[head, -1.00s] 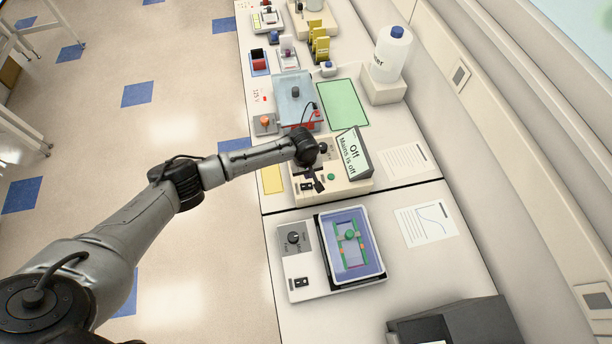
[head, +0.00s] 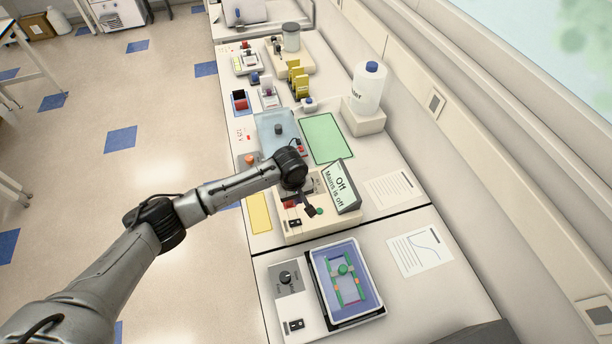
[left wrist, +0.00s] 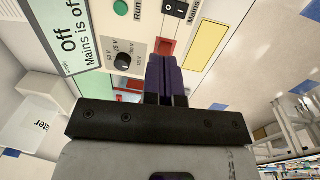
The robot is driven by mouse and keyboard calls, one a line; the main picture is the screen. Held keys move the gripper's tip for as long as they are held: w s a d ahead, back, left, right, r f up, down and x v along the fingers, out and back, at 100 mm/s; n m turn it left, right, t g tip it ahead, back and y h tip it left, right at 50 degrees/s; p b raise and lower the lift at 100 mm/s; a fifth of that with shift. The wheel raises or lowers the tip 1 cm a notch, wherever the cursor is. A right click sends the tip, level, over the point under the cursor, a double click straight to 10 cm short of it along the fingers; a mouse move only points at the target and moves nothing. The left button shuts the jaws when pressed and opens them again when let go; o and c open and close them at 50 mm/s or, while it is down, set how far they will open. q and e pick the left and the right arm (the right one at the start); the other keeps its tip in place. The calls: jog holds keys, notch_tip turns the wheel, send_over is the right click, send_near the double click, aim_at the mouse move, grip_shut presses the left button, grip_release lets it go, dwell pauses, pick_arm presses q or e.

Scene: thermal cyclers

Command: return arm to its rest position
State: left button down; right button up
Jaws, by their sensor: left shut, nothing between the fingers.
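My left arm (head: 222,192) reaches in from the left in the head view, out over the power supply (head: 332,224). My left gripper (head: 313,211) points down at the supply's panel, shut with nothing in it. In the left wrist view its dark fingers (left wrist: 167,80) are together and overlap the red switch area of the panel. I cannot tell whether they touch it. The supply's display (head: 341,187) reads "Off, Mains is off". A green run button (left wrist: 121,8) and a black voltage knob (left wrist: 123,61) also show. My right gripper is out of view.
A blue-lidded tank (head: 275,125) and a green mat (head: 326,138) lie behind the supply. A white bottle (head: 369,88) stands at the back right. A tray device (head: 376,306) with a dial sits in front. Open floor (head: 120,190) lies left of the bench.

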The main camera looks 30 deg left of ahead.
pick_arm(q)
jog(key=w+d+r+m+t+y, duration=0.15)
jog(key=r+m+t, duration=0.25)
jog(key=r+m, duration=0.4)
jog(key=w+d+r+m+t, duration=0.1)
jog(key=d+r+m+t, duration=0.2)
jog(key=r+m, duration=0.45)
jog(key=s+d+r+t+h, duration=0.1)
jog(key=s+d+r+t, duration=0.1)
jog(key=s+r, duration=0.4)
jog(key=s+a+f+n+g+p, duration=0.1)
jog(key=s+f+g, duration=0.1)
jog(key=s+f, duration=0.4)
jog(key=s+a+f+n+g+p, duration=0.1)
jog(key=s+f, duration=0.5)
jog(key=s, duration=0.8)
jog(key=s+a+f+n+g, duration=0.1)
jog(key=s+f+n+g, duration=0.1)
jog(key=s+f, duration=0.4)
jog(key=s+g, duration=0.1)
jog(key=s, duration=0.3)
jog(key=shift+s+f+p, duration=0.2)
jog(key=shift+f+p, duration=0.05)
jog(key=shift+p, duration=0.15)
